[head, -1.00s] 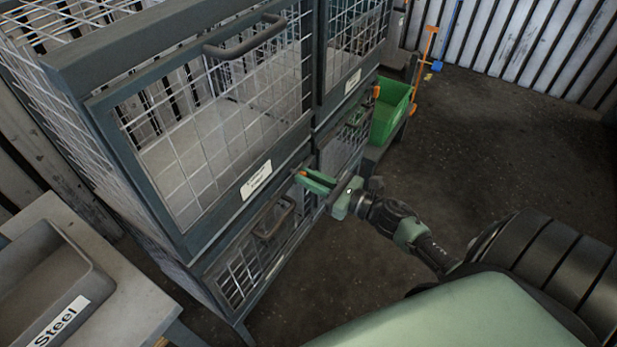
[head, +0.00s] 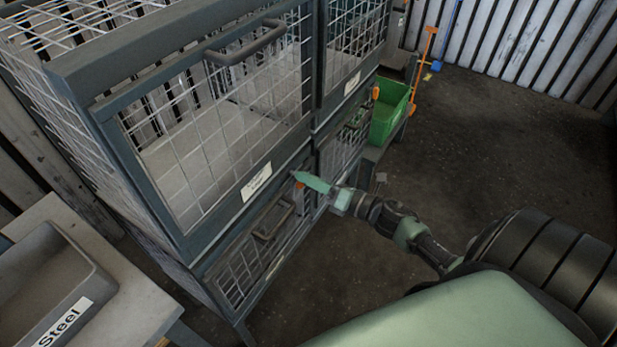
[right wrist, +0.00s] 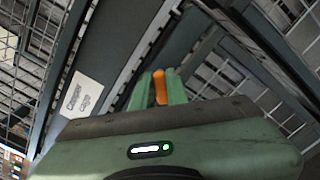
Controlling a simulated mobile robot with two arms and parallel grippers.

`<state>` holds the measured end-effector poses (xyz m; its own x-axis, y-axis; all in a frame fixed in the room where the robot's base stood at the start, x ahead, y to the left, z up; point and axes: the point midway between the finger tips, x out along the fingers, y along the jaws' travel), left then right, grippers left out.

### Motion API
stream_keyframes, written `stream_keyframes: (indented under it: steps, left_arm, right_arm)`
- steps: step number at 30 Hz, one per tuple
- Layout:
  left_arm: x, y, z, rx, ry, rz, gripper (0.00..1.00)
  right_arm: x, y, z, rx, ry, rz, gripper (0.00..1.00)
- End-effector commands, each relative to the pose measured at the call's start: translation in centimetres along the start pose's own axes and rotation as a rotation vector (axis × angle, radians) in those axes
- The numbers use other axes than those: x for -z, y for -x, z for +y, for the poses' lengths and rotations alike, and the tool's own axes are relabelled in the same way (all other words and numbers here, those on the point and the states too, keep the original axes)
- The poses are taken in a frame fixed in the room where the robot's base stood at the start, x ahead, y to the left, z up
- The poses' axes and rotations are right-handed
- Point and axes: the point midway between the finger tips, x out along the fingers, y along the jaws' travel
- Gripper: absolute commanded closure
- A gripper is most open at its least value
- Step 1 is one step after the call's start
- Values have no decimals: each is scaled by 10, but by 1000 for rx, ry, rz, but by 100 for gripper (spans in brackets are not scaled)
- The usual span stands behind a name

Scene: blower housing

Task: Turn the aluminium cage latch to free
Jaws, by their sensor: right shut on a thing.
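The orange latch (head: 299,185) is at the upper right corner of the lower left cage door (head: 262,250), mostly hidden by my right gripper (head: 308,181). In the right wrist view, the orange latch (right wrist: 160,88) stands between the two green fingers of my right gripper, which is shut on it. The lower left door, with its dark handle (head: 274,221), looks closed. I cannot read in the head view which cage is the aluminium one. My left gripper is not in view.
A label reading "Copper Cage" (right wrist: 83,95) is on a neighbouring door in the wrist view. Another orange latch (head: 375,93) and a green bin (head: 389,113) are further right. A table with a tray marked "Steel" (head: 62,322) is at lower left. Floor at right is clear.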

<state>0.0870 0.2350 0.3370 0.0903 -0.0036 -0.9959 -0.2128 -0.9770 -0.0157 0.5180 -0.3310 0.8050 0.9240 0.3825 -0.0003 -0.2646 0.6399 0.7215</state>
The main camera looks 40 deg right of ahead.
Motion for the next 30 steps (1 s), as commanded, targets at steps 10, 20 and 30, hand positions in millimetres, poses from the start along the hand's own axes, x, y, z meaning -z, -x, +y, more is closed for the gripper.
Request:
stream_keyframes:
  steps: [10, 20, 30]
  left_arm:
    - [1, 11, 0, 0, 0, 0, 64]
    - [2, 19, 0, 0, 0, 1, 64]
    - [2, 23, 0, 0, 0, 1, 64]
  right_arm:
    - [-2, 0, 0, 0, -329, 0, 100]
    - [-1, 0, -1, 1, -596, -1, 100]
    - [0, 0, -2, 1, -747, -1, 100]
